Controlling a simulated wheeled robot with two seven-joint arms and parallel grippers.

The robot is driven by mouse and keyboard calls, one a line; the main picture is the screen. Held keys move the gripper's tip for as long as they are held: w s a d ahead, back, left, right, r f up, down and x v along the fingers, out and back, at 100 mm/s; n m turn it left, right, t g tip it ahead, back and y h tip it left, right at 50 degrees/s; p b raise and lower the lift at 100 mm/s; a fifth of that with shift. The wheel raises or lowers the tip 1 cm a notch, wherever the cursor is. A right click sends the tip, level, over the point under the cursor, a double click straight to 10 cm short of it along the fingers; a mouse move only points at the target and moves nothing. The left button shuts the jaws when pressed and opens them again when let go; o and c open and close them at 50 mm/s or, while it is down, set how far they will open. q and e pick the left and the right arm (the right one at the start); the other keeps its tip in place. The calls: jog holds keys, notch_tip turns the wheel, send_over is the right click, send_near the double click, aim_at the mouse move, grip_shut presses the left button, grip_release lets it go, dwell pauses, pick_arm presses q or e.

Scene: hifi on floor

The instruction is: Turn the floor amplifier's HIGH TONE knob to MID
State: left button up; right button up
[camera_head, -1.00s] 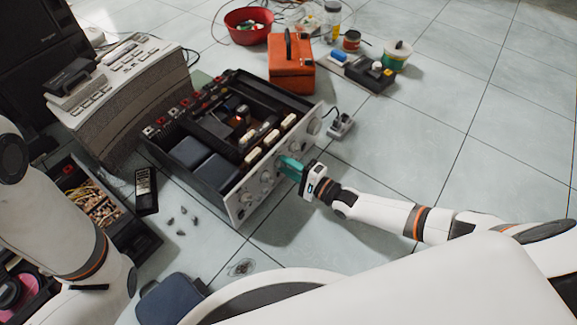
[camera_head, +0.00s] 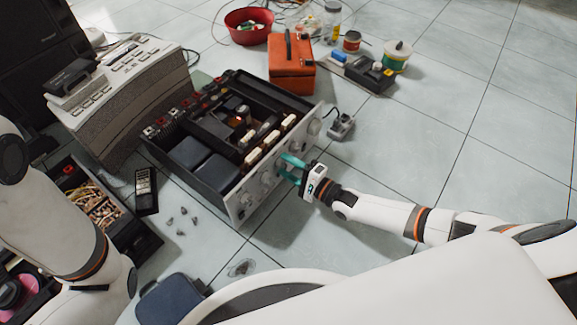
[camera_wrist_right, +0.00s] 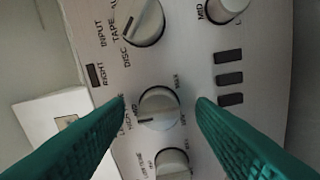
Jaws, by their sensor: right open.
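The floor amplifier (camera_head: 245,205) is an open-topped black unit with a silver front panel, which also fills the right wrist view (camera_wrist_right: 190,60). My right gripper (camera_head: 288,168) is at this panel with its teal fingers spread apart. In the right wrist view, the open fingers (camera_wrist_right: 160,115) lie on either side of a round silver knob (camera_wrist_right: 160,104), with visible gaps. A dark pointer mark shows at the knob's lower left. Lettering around it is partly legible and partly covered by the left finger, so its full name is unclear. My left gripper is out of view.
More knobs sit close by: one above (camera_wrist_right: 143,22), one below (camera_wrist_right: 173,163). An orange toolbox (camera_head: 291,70) stands behind the amplifier and a grey power strip (camera_head: 341,126) lies beside it. Loose small parts (camera_head: 181,220) lie on the floor. The tiles at right are clear.

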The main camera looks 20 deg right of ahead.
jog(key=p+v, duration=0.4)
jog(key=v, duration=0.8)
jog(key=shift+p, duration=0.35)
